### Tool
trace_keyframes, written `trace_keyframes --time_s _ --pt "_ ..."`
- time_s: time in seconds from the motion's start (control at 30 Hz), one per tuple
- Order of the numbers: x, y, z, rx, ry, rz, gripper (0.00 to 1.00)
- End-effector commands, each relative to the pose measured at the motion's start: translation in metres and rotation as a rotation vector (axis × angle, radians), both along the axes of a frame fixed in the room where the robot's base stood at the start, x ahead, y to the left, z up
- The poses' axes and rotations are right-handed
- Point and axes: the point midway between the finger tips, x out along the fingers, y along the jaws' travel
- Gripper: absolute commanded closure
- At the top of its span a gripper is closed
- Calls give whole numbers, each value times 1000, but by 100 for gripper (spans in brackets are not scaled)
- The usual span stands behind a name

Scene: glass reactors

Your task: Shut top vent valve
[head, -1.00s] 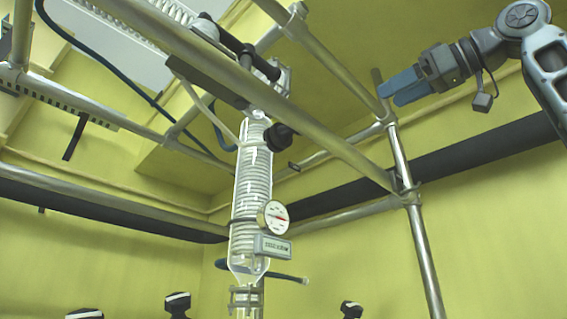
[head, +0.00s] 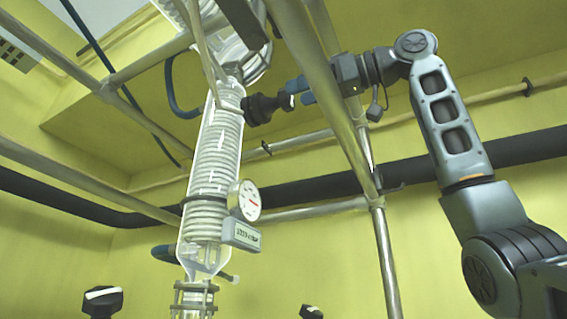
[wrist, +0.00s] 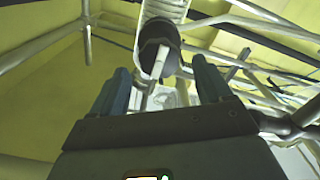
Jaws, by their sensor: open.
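The top vent valve (head: 262,107) is a black knob with a white bar handle, sticking out to the right from the top of the coiled glass condenser (head: 213,165). My gripper (head: 297,92) has blue fingers and is open, close to the right of the valve's white handle. In the wrist view the black valve (wrist: 157,35) lies straight ahead, with its white handle pointing down toward the gap between the open fingers of my gripper (wrist: 160,75). I cannot tell whether the fingers touch the handle.
A metal frame pole (head: 325,95) crosses close to my gripper. A dial gauge (head: 244,200) and a grey label box (head: 241,236) are on the condenser. Other black knobs with white bars (head: 102,300) (head: 312,312) show at the bottom. A dark pipe (head: 300,192) runs along the wall.

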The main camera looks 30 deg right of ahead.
Motion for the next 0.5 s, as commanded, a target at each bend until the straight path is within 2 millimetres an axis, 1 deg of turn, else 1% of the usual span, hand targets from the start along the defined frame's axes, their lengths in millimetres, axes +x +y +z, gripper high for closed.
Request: trace_keyframes --time_s 0.1,0.23,0.37,0.5 --pt "16 12 2 0 2 0 22" --pt "29 20 1 1 2 0 22" --pt "35 25 1 1 1 1 22" --pt "37 27 0 1 1 0 22"
